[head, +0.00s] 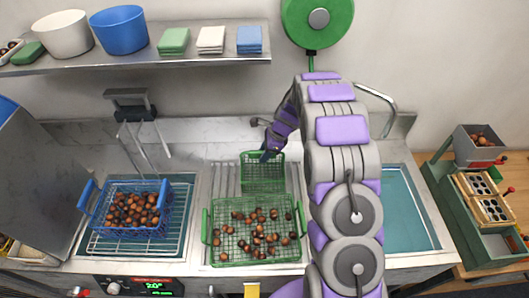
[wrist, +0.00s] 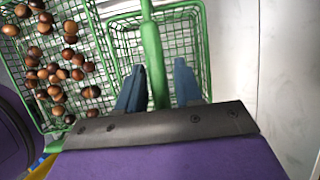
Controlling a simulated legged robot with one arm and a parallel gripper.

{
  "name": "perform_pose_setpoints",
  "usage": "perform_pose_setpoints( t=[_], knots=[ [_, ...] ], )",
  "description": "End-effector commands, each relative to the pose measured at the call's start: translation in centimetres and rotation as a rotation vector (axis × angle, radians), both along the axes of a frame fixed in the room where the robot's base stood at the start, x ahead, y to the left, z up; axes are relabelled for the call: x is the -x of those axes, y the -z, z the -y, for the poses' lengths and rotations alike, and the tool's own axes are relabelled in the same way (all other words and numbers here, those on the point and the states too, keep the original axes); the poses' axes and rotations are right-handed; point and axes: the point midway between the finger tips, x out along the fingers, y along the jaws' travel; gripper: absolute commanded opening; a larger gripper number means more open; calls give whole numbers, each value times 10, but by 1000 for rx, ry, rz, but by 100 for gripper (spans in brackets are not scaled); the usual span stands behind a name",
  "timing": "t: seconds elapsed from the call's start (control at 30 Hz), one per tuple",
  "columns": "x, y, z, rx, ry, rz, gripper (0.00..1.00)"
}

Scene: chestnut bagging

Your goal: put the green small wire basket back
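The green small wire basket (head: 263,178) stands behind the large green wire basket (head: 213,252) on the ribbed drainboard. It looks empty. In the wrist view the small basket (wrist: 124,40) lies beyond my fingers, with its green handle (wrist: 152,50) running between them. My gripper (head: 268,154) is at the small basket's back rim; in the wrist view my gripper (wrist: 160,84) has its two blue fingers apart, one on each side of the handle. A gap shows between the right finger and the handle. Whether the left finger touches it is unclear.
The large green basket holds many chestnuts. A blue basket (head: 164,210) of chestnuts sits over the left sink on a wire rack (head: 100,246). A wall shelf (head: 180,63) carries bowls and sponges. The right sink (head: 405,215) is empty. A green stand (head: 455,210) is far right.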

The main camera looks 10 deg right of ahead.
Motion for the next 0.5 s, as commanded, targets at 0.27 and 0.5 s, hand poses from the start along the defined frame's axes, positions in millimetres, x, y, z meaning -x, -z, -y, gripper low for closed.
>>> perform_pose_setpoints(
  t=[0.27,0.5],
  knots=[
    [0,-1,0,0,0,1,48],
    [0,-12,5,0,2,4,48]
  ],
)
